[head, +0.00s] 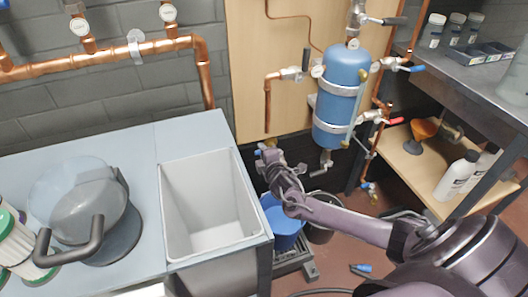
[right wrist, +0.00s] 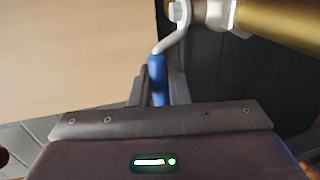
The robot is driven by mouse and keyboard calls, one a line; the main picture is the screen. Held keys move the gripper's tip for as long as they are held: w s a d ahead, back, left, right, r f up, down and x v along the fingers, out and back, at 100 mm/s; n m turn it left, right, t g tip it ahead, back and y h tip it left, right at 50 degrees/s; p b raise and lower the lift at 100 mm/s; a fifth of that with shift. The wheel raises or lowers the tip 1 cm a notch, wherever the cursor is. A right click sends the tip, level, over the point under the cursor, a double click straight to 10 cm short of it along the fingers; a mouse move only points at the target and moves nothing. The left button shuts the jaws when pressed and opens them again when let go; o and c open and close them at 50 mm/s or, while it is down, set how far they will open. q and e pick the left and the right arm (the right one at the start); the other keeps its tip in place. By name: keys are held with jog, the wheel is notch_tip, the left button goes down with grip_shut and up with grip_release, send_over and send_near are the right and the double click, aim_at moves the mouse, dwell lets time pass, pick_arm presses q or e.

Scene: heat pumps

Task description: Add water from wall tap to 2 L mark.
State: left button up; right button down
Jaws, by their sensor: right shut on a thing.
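My right gripper (head: 269,157) reaches low against the wall, left of the blue tank. In the right wrist view its fingers (right wrist: 160,92) are shut on a blue lever handle (right wrist: 157,72). A white bent stem joins the handle to a tap body on a thick brass pipe (right wrist: 275,22). In the head view the gripper hides most of this tap. A blue bucket (head: 284,228) stands below the gripper, partly behind my right arm. Its water level and any 2 L mark cannot be made out. My left gripper is not in view.
A blue tank (head: 342,95) with valves hangs on the wooden panel. A black bucket (head: 321,231) stands right of the blue one. An empty grey basin (head: 212,236) is set in the bench at left. A wooden shelf (head: 423,176) with bottles and a funnel stands right.

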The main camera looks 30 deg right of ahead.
jog(key=c, duration=1.5)
grip_release()
jog(key=shift+o, duration=0.2)
